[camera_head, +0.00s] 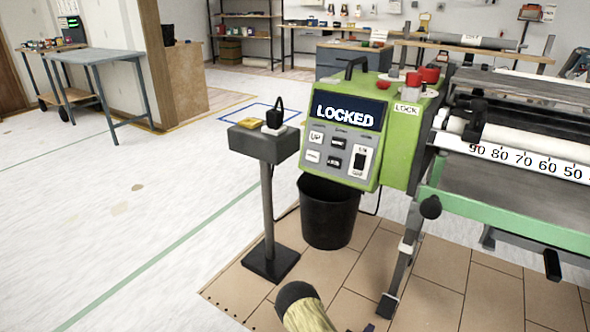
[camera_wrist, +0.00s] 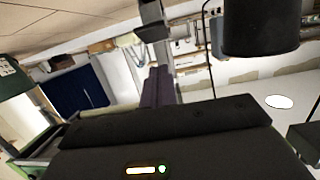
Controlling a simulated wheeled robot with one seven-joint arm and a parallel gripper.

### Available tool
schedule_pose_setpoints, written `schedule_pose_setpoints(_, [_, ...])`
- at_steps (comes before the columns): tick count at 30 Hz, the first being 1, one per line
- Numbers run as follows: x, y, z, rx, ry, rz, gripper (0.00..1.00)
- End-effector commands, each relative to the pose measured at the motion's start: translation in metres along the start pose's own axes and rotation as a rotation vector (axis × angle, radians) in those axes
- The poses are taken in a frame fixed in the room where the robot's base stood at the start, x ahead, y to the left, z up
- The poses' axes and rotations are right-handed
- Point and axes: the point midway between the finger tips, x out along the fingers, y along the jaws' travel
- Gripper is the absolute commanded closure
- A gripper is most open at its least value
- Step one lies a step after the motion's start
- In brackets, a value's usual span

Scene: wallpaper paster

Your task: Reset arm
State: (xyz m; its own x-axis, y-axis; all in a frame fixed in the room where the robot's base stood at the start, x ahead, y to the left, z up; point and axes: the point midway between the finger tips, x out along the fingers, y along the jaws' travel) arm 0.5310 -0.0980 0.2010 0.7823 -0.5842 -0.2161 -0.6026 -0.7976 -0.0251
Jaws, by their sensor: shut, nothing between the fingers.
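My gripper (camera_wrist: 160,86) shows in the wrist view as two dark, purplish fingers side by side, shut with nothing between them. Its wide black body fills the bottom of that view, with a small lit strip. The fingers touch nothing that I can make out. The gripper is not clearly seen in the head view. The green wallpaper paster (camera_head: 400,130) stands at the right of the head view, and its screen (camera_head: 348,114) reads LOCKED.
A grey pedestal (camera_head: 268,190) stands left of the machine, bearing a yellow item and a black-handled tool. A black bin (camera_head: 329,215) is below the control box; a dark bin (camera_wrist: 260,28) also shows in the wrist view. A table (camera_head: 98,56) is far left. Left floor is open.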

Motion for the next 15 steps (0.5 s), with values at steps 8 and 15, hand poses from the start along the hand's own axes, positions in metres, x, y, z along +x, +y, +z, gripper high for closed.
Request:
schedule_pose_setpoints(8, [-0.003, -0.035, -0.067, 0.055, -0.244, 0.037, 1.00])
schedule_pose_setpoints(15, [-0.023, -0.059, -0.125, 0.071, -0.452, 0.010, 1.00])
